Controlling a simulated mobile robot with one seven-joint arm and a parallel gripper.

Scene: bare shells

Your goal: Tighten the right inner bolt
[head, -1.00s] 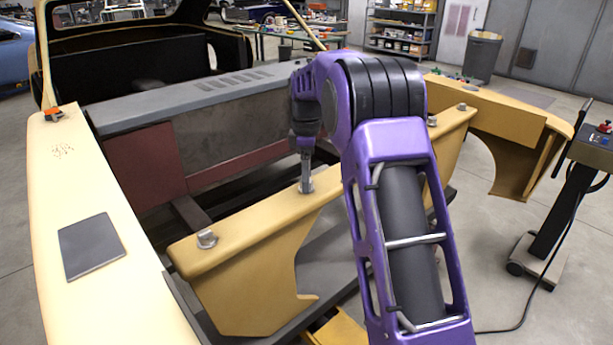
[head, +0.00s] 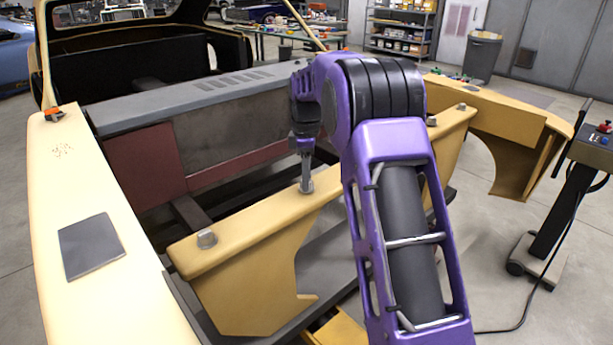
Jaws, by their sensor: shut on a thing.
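My gripper (head: 304,133) points down over the tan cross panel (head: 240,231). It is shut on a slim grey tool (head: 306,160), whose lower end reaches a grey bolt (head: 306,187) on the panel's top. The tool looks roughly upright over the bolt; I cannot tell whether it is fully seated. Another bolt (head: 206,239) stands nearer on the left of the same panel. Further bolts (head: 431,121) (head: 462,106) show farther right. My purple arm hides part of the panel's top between them, so I cannot tell which one is the right inner bolt.
A long cream fender (head: 70,180) with a dark square plate (head: 91,246) runs along the left. A grey cowl (head: 215,88) lies behind the open bay. A far tan fender (head: 500,135) is at right. A control stand (head: 590,145) with a trailing cable stands at the right edge.

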